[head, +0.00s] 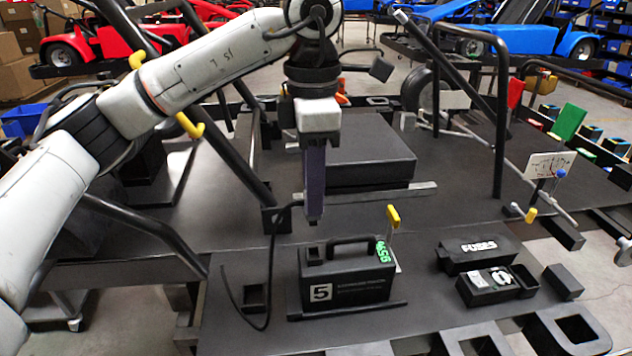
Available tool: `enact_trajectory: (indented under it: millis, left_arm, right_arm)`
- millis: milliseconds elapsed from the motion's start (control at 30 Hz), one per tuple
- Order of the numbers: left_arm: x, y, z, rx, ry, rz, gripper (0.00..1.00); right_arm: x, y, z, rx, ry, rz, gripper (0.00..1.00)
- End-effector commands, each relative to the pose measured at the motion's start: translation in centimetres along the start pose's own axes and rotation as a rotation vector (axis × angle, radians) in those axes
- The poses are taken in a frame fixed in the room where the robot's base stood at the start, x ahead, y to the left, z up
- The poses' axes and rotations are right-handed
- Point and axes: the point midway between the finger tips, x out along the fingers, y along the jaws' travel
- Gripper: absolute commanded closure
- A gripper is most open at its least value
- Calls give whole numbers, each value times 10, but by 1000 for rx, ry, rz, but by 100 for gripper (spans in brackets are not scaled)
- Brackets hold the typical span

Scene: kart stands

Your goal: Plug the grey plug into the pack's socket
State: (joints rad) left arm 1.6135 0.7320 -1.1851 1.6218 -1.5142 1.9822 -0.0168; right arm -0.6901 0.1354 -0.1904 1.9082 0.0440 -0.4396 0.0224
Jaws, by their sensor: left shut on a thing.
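The pack (345,278) is a black box with a handle on top, a white "5" on its front and green lit digits at its upper right. It stands upright on the dark kart floor. My left gripper (314,219) points straight down above and behind the pack's left part, apart from it. It is shut on the grey plug, which the fingers mostly hide. A black cable (270,270) runs from beside the fingers down in a loop left of the pack. I cannot make out the pack's socket. My right gripper is not in view.
A yellow-topped upright lever (393,218) stands at the pack's right rear. A fuse box (477,254) and an open black tray (490,287) lie to the right. Black frame tubes (232,140) rise behind my left gripper. A flat black box (360,160) lies behind.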

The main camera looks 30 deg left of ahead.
Motion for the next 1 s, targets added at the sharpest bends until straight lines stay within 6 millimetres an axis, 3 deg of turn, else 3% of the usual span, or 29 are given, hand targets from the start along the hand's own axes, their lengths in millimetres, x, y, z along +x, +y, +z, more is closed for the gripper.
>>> enact_trajectory:
  millis: [133,700,1000]
  left_arm:
    - [0,0,1,0,2,1,97]
    - [48,0,1,-1,2,1,97]
    - [58,0,1,-1,1,1,97]
  right_arm:
    - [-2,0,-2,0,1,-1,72]
    - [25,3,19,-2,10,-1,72]
    - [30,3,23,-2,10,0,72]
